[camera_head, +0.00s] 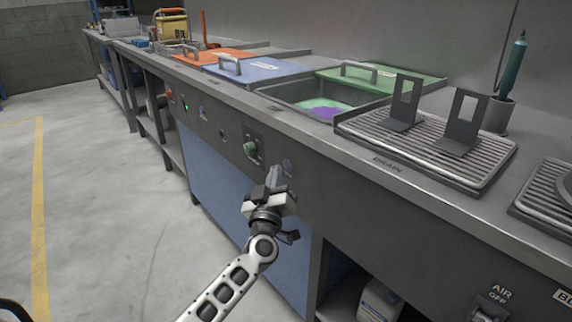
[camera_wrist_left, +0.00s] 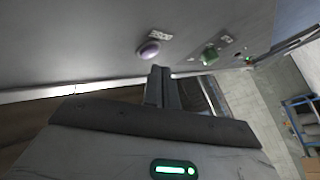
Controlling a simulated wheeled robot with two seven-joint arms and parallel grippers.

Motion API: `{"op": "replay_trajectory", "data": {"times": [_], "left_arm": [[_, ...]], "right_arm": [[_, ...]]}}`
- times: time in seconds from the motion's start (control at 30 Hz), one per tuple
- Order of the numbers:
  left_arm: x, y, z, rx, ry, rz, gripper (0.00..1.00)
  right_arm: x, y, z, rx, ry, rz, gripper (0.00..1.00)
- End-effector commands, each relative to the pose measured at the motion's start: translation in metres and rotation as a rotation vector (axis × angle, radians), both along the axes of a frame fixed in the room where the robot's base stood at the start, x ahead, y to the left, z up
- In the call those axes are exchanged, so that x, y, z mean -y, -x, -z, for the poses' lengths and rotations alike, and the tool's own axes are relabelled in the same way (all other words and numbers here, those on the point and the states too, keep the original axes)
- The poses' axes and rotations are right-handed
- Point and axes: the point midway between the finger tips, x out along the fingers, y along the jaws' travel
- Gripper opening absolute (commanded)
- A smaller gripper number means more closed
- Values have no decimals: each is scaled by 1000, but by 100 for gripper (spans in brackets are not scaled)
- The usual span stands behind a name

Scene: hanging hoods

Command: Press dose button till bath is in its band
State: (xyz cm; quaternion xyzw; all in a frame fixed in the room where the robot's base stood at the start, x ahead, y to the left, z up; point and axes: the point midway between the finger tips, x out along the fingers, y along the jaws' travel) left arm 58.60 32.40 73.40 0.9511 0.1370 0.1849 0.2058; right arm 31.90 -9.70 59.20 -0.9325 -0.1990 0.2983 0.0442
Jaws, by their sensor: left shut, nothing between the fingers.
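The dose button (camera_wrist_left: 148,49) is a round purple button on the grey front panel, with a white label beside it. In the head view it shows faintly (camera_head: 288,165) just right of my left gripper's tip. My left gripper (camera_head: 274,172) is shut and empty, its fingers pointing at the panel close to the button. In the left wrist view its fingertips (camera_wrist_left: 160,70) sit just below and right of the button; I cannot tell whether they touch. The open bath (camera_head: 290,94) holds green liquid with a purple patch (camera_head: 326,114). I see no readable band.
A green knob (camera_head: 250,147) is left of the button on the panel. Orange (camera_head: 212,56) and blue (camera_head: 257,70) lids cover neighbouring baths, and a green lid (camera_head: 400,80) lies behind the open one. A ridged drain rack (camera_head: 425,150) is at right. Floor space is free at left.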

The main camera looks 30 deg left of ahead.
Motion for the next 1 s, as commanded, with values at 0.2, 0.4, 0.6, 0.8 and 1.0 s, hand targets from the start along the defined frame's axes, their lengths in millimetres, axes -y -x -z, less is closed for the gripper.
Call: {"op": "replay_trajectory", "data": {"times": [0.2, 0.4, 0.6, 0.8, 1.0], "left_arm": [[-2, 3, 0, -1, -1, -1, 0], [-9, 21, -2, -3, -3, -2, 0], [-17, 39, -1, -3, -2, -2, 0], [-19, 46, 0, 0, -2, -1, 0], [-19, 46, 0, 1, -1, -1, 0]], "right_arm": [[-1, -3, -5, 7, -4, 2, 38], [-2, -5, -18, 12, -9, 5, 38], [-2, -5, -26, 12, -11, 6, 38], [-2, -5, -28, 11, -11, 6, 38], [-2, -2, -25, 5, -11, 5, 38]]}}
